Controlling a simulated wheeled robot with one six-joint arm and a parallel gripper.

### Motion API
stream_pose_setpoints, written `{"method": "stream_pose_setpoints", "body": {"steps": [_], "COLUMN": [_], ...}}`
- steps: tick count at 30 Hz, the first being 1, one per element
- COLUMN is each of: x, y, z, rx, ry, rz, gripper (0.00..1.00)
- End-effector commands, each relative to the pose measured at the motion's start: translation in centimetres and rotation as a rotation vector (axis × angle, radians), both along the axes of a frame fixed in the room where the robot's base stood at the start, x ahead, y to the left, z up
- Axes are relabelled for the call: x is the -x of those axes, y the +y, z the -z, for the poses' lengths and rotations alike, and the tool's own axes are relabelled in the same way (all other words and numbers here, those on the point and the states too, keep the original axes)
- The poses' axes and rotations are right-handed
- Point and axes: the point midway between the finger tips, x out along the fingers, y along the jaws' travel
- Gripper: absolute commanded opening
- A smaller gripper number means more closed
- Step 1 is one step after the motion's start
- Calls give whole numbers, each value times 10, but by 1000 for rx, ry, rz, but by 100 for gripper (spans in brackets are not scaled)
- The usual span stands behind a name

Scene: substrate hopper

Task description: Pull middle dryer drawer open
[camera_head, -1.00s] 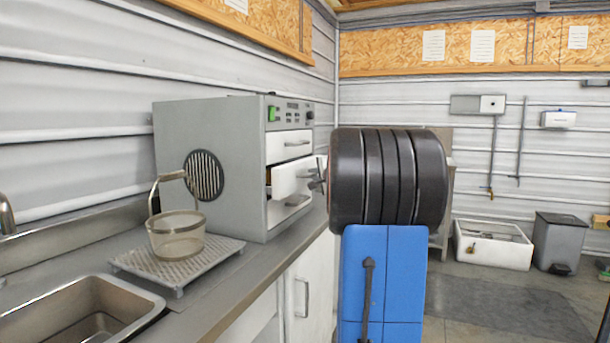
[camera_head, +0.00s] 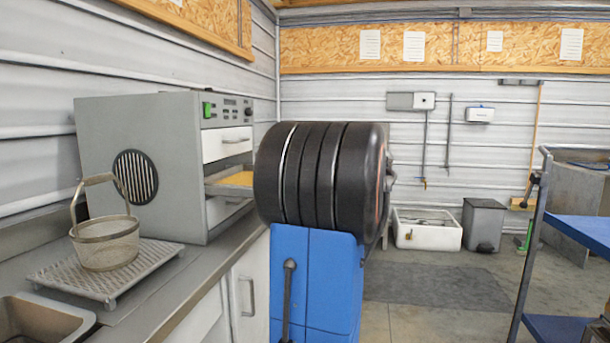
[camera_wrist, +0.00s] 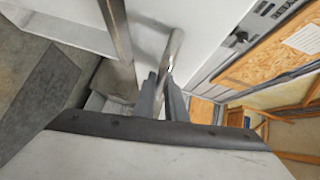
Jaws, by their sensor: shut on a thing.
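The grey dryer (camera_head: 135,120) stands on the counter at the left in the head view. Its white top drawer (camera_head: 226,144) is shut. The middle drawer (camera_head: 222,190) is pulled well out, and a yellow-orange content shows inside it. In the wrist view my gripper (camera_wrist: 161,92) is closed around the drawer's metal bar handle (camera_wrist: 173,52), beside the white drawer front (camera_wrist: 205,25). My gripper is hidden in the head view.
A mesh basket (camera_head: 105,243) stands on a perforated tray (camera_head: 62,275) left of the dryer, near a sink (camera_head: 40,320). A blue-shelved cart (camera_head: 585,232) stands at the right.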

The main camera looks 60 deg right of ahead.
Motion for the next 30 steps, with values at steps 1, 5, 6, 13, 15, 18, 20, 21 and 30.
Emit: {"method": "stream_pose_setpoints", "body": {"steps": [1, 5, 6, 13, 15, 18, 20, 21, 30], "x": [5, 12, 13, 14, 14, 14, 14, 14, 17], "y": [-2, -5, -5, -6, -6, -6, -6, -6, -5], "z": [2, 2, 2, 2, 2, 2, 2, 2, 0], "rx": [-2, -2, -2, -2, -2, -2, -2, -2, 0], "ry": [1, 1, 2, 2, 2, 2, 2, 2, 1], "rz": [0, 0, -1, -2, -2, -2, -2, -2, 0], "gripper": [0, 0, 0, 0, 0, 0, 18, 18, 18]}}
